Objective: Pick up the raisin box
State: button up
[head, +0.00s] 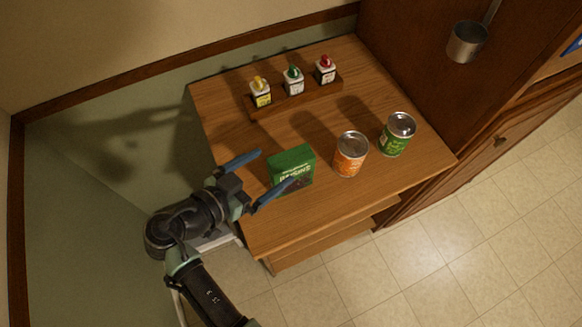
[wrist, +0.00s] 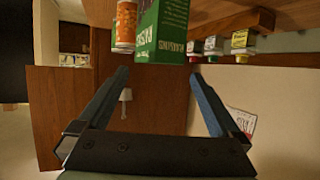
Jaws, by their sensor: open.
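The raisin box (head: 291,166) is a green carton standing upright on the wooden counter, near its left front part. In the wrist view the green raisin box (wrist: 163,30) shows at the top, ahead of the fingers, with part of it cut off by the frame edge. My gripper (head: 275,173) is open, with its two blue fingers spread at the box's left side in the head view. One finger overlaps the lower front of the box in that view; I cannot tell whether it touches. In the wrist view my gripper (wrist: 160,75) has nothing between its fingers.
An orange can (head: 350,154) stands right of the box, and a green can (head: 397,134) stands further right. Three small bottles with yellow, green and red caps stand on a wooden rack (head: 297,97) at the back. A metal ladle (head: 467,42) hangs on the cabinet at right.

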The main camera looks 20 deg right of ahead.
aim_at(283, 163)
jog(key=x, duration=0.1)
jog(key=p+x, duration=0.1)
jog(key=x, duration=0.1)
jog(key=p+x, duration=0.1)
jog(key=x, duration=0.1)
jog(key=shift+s+f, duration=0.3)
jog(key=shift+f, duration=0.05)
jog(key=shift+c, duration=0.2)
jog(key=shift+a, duration=0.1)
grip_shut()
